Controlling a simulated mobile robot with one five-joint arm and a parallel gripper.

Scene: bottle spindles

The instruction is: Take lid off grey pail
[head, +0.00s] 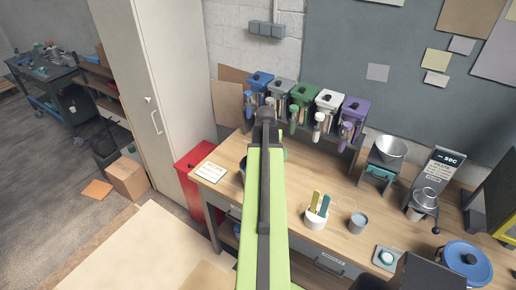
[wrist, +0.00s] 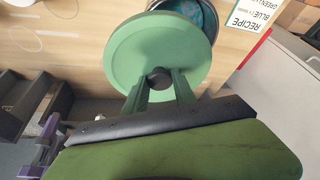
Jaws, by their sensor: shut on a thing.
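The round green lid (wrist: 135,45) with a black knob (wrist: 158,77) fills the middle of the wrist view. My gripper (wrist: 160,84) is shut on this knob, one green finger on each side. Beyond the lid, the grey pail (wrist: 213,8) shows part of its rim and blue contents. The lid overlaps part of the pail's mouth in the picture and sits to one side of it; the gap in height is hard to judge. In the head view my arm hides most of this; only a sliver of the lid (head: 284,155) and of the pail (head: 242,170) shows.
A recipe card (wrist: 262,22) lies beside the pail. Coloured dispensers (head: 303,97) line the back of the bench. To the right are a white cup with sticks (head: 315,221), a small grey cup (head: 357,222) and a blue lidded pot (head: 462,266). Bare wood lies between.

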